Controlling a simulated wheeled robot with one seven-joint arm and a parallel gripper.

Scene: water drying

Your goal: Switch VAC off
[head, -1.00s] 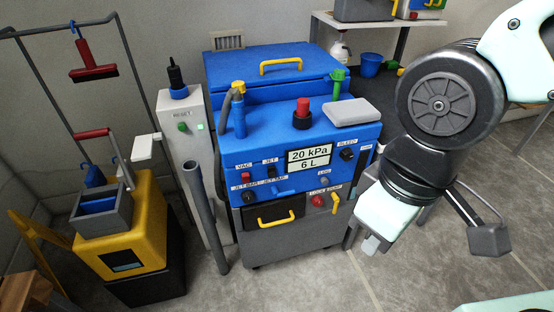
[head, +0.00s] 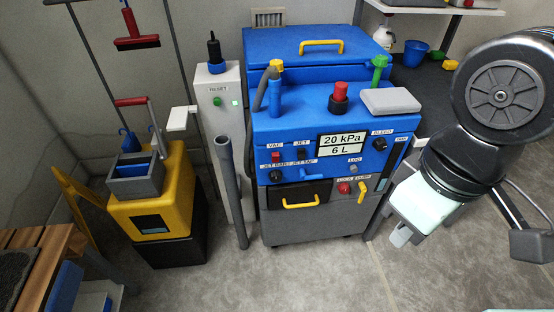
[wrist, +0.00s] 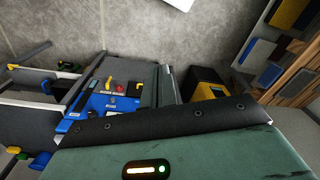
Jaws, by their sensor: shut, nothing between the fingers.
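The blue machine (head: 290,130) stands in the middle of the head view. Its VAC switch (head: 276,157) is a small red rocker under the VAC label, at the left of the front panel. A dark JET switch (head: 301,154) is beside it. The display (head: 342,144) reads 20 kPa and 6 L. My gripper (head: 400,236) is at the right, in front of the machine's right side and apart from the panel. It looks shut and empty. The wrist view shows the machine (wrist: 104,104) small and turned on its side, with the fingertips not clearly seen.
A grey post with a RESET button (head: 218,100) and a grey pipe (head: 230,190) stand left of the machine. A yellow cart (head: 165,210) is farther left. A wooden bench (head: 35,255) is at the lower left. The floor (head: 320,275) in front of the machine is clear.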

